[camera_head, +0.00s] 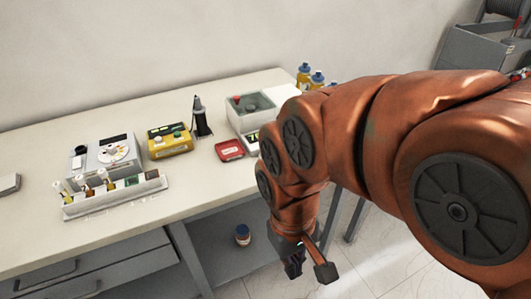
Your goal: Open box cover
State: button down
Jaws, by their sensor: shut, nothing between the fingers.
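A white box (233,121) with a grey, see-through-looking cover (253,103) stands on the bench at the back right. The cover appears to lie shut on it, with a small red part and a dark part showing near its top. My gripper (293,269) hangs in front of the bench edge, below the bench top and well apart from the box. Its dark fingers are shut and empty, pointing down.
On the bench (217,184) are a red case (229,150), a yellow meter (169,141), a black stand tool (202,117), a grey instrument (103,154) and a white rack (115,195) with bushings. The bench front is clear.

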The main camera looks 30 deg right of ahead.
aim_at(237, 98)
jog(key=k, duration=0.6)
jog(key=z, duration=0.7)
jog(key=i, duration=1.1)
jog(key=u, duration=0.6)
